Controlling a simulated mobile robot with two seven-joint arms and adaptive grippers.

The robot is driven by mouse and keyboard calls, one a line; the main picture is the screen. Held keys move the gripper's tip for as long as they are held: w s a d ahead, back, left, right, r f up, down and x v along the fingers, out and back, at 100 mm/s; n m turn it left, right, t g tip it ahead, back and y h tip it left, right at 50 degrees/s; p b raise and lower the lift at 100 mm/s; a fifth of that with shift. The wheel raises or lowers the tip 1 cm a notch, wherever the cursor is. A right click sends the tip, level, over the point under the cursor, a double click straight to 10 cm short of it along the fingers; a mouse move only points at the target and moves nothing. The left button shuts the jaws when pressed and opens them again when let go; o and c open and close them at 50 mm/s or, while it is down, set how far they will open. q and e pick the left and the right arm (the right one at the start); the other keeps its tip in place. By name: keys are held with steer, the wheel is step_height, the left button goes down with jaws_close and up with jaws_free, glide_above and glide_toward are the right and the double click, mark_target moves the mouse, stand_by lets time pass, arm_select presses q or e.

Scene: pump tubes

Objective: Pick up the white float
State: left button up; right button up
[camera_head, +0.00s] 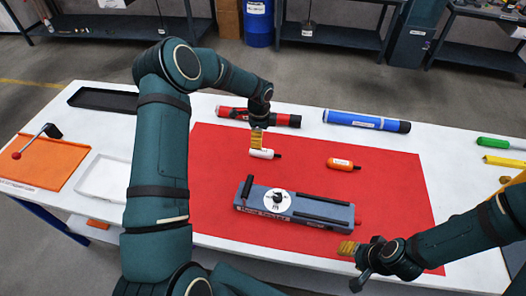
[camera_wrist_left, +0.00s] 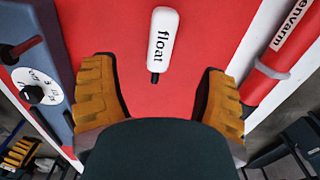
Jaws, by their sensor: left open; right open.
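The white float (camera_head: 262,154) lies on the red mat (camera_head: 215,160), a small white cylinder with a dark tip. In the left wrist view the float (camera_wrist_left: 160,42), lettered "float", lies ahead of and between my spread fingers, touching neither. My left gripper (camera_head: 257,138) is above and just behind the float in the head view; in the left wrist view its yellow fingers (camera_wrist_left: 160,95) are apart and empty. My right gripper (camera_head: 350,250) is low at the mat's front edge, open, with nothing seen in it.
A grey-blue pump fixture (camera_head: 252,208) lies in front of the float. An orange float (camera_head: 343,164) lies to the right. A red tube (camera_head: 285,120) and a blue tube (camera_head: 352,120) lie behind. An orange tray (camera_head: 50,165) and a white tray (camera_head: 105,175) are at left.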

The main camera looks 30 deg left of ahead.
mark_target(262, 150)
arm_select(q)
step_height(262, 150, down, 4)
steer(key=shift+w+f, duration=0.1)
steer(key=shift+f, duration=0.05)
steer(key=shift+w+d+f, duration=0.1)
steer(key=shift+d+f, duration=0.1)
steer(key=shift+f, duration=1.1)
steer(key=shift+d+f, duration=0.15)
steer(key=shift+f, duration=1.15)
jaws_close()
